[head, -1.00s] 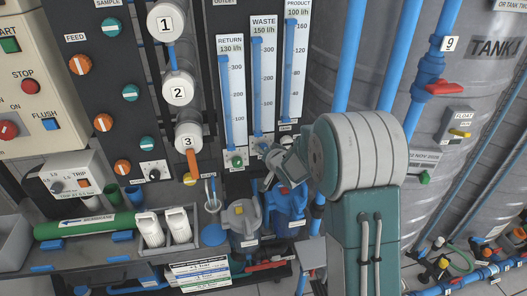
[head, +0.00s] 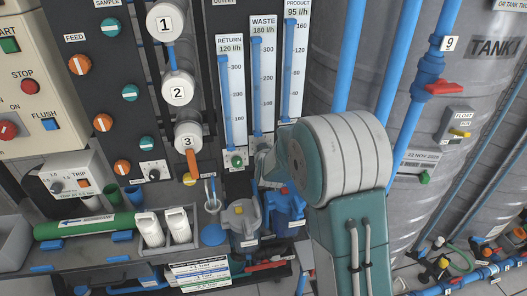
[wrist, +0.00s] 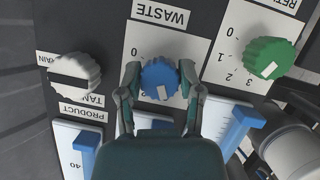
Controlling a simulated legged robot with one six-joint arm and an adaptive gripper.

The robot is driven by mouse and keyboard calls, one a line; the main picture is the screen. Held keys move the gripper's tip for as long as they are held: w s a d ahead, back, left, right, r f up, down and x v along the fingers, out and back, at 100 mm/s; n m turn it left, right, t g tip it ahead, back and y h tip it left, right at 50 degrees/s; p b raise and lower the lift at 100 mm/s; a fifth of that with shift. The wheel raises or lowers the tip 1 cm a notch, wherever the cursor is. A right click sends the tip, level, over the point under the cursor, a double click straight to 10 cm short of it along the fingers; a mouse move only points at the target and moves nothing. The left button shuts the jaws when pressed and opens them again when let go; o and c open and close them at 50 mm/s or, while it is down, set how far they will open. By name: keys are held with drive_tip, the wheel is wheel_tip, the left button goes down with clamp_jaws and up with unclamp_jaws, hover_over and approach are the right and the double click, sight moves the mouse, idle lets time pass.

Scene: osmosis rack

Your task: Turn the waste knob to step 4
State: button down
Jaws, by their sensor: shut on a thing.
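The blue waste knob (wrist: 158,74) shows in the middle of the wrist view, below the upside-down WASTE label (wrist: 160,16). Its white mark is on the lower part of the knob, near the picture's bottom side. My gripper (wrist: 163,82) is shut on the knob, one finger on each side. A 0 shows at the upper left of its dial; the fingers and palm hide the other step numbers. In the head view my gripper (head: 263,162) is at the panel under the waste gauge (head: 263,88), which reads 180 l/h; the knob is hidden there.
The green return knob (wrist: 268,58) is close on the right in the wrist view, and a white knob (wrist: 75,78) is on the left. In the head view, the return gauge (head: 231,85) reads 120 l/h and the product gauge (head: 295,60) 95 l/h.

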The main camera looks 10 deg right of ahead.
drive_tip(key=n+h, duration=0.2)
drive_tip(key=n, duration=0.1)
drive_tip(key=shift+w+a+r+t, duration=0.1)
drive_tip(key=shift+t, duration=0.3)
drive_tip(key=shift+n+h, duration=0.6)
drive_tip(key=shift+n, duration=0.7)
drive_tip(key=shift+t, duration=0.3)
drive_tip(key=shift+c, duration=1.3)
unclamp_jaws()
drive_tip(key=shift+a, duration=0.15)
drive_tip(key=v, duration=1.2)
